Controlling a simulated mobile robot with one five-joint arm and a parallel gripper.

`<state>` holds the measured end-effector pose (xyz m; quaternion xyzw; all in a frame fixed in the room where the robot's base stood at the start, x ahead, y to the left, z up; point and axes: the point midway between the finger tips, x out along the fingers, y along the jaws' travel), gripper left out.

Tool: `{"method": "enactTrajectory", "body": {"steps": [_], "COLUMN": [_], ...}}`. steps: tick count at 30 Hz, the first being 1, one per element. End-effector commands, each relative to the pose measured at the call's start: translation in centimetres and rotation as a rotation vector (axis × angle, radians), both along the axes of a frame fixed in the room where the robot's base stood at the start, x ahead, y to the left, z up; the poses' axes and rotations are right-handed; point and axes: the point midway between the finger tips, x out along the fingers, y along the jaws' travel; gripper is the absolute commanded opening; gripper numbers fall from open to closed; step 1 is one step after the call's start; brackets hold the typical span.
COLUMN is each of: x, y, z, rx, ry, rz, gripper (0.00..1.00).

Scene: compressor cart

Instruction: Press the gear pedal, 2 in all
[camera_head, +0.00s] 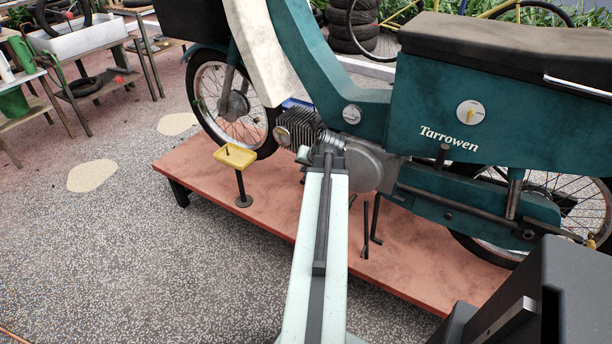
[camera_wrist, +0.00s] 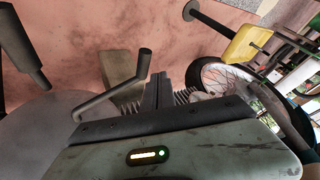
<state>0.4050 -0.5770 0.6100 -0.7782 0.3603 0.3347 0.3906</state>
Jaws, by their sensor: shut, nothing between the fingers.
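A teal motorbike (camera_head: 430,115) marked "Tarrowen" stands on a reddish platform (camera_head: 420,265). My arm reaches from the bottom of the head view to the engine, with my gripper (camera_head: 326,150) in front of the engine's lower side. In the wrist view my gripper (camera_wrist: 159,92) is shut and empty, its thin dark fingers together. A bent grey lever with a thicker end, which looks like the gear pedal (camera_wrist: 110,96), lies just left of the fingers. I cannot tell whether they touch. In the head view the pedal is not clearly seen and may be behind my arm.
A yellow tray on a post (camera_head: 235,157) stands left of my arm; it also shows in the wrist view (camera_wrist: 243,42). Dark upright levers (camera_head: 366,228) stand right of my arm. A rounded engine cover (camera_wrist: 40,128) is at the wrist view's left. Open floor (camera_head: 130,250) lies left.

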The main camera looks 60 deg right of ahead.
Motion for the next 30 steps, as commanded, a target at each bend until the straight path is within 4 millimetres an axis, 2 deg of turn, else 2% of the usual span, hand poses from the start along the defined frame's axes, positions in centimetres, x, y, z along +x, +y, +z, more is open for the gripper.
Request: {"method": "enactTrajectory", "body": {"steps": [5,17,30], "x": [0.1,0.8,0.9], "y": [0.0,0.0,0.0], "z": [1.0,5.0,4.9], "rx": [0.0,0.0,0.0], "ry": [0.0,-0.001,0.0], "rz": [0.0,0.001,0.0], "gripper": [0.0,0.0,0.0]}}
